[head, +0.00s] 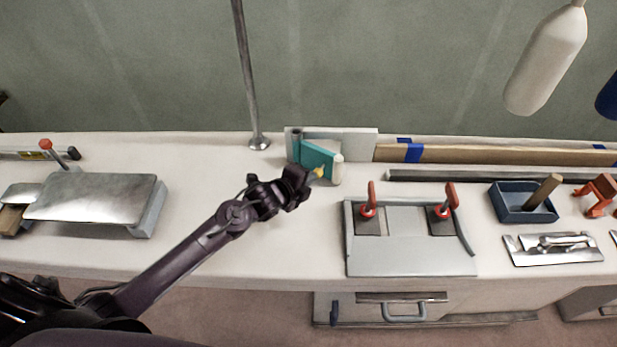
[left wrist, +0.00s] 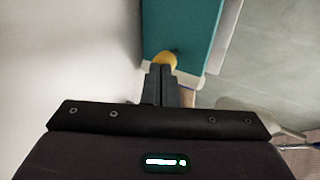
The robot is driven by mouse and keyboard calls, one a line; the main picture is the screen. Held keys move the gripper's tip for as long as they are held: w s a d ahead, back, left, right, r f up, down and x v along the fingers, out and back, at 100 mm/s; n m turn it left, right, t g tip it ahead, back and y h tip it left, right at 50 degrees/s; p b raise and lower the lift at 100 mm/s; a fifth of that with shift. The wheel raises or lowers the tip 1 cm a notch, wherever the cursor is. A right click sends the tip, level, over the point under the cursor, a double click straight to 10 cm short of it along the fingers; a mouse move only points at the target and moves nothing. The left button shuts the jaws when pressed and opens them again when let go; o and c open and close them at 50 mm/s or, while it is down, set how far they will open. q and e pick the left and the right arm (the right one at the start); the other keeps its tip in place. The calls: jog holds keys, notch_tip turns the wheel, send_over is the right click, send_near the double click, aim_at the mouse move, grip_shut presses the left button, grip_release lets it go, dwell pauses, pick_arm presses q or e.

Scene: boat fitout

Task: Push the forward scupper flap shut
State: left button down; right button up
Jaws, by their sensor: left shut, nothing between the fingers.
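The scupper flap is a teal panel (head: 316,158) on a pale grey upright plate (head: 358,142) at the back of the white counter. It stands out at an angle from the plate, and a yellow knob (head: 319,172) sits near its lower edge. In the left wrist view the teal flap (left wrist: 182,30) fills the top middle, with the yellow knob (left wrist: 164,58) below it. My left gripper (head: 306,174) is shut and empty, its fingertips (left wrist: 161,72) right at the knob; I cannot tell whether they touch. My right gripper is not in view.
A metal pole (head: 247,80) rises behind the left arm. A grey hatch with red toggles (head: 411,252) lies to the right, beside a blue tray (head: 512,214). A metal-topped box (head: 92,197) is at left. A white fender (head: 545,60) hangs upper right.

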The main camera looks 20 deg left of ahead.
aim_at(332, 166)
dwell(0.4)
pick_arm(q)
jog(key=shift+w+d+n+t+y+b, duration=0.15)
jog(key=shift+w+d+n+y+b, duration=0.15)
jog(key=shift+d+n+y, duration=0.15)
jog(key=shift+w+d+n+t+y+b, duration=0.15)
jog(key=shift+w+d+n+y+b, duration=0.15)
jog(key=shift+d+n+y, duration=0.15)
jog(key=shift+w+d+n+y, duration=0.55)
jog(key=shift+n+y, duration=0.15)
jog(key=shift+y, duration=0.1)
jog(key=shift+w+d, duration=0.35)
jog(key=shift+w, duration=0.3)
jog(key=shift+w+d, duration=0.35)
jog(key=shift+w, duration=0.25)
jog(key=shift+w+d+r+b, duration=0.1)
jog(key=shift+b, duration=0.2)
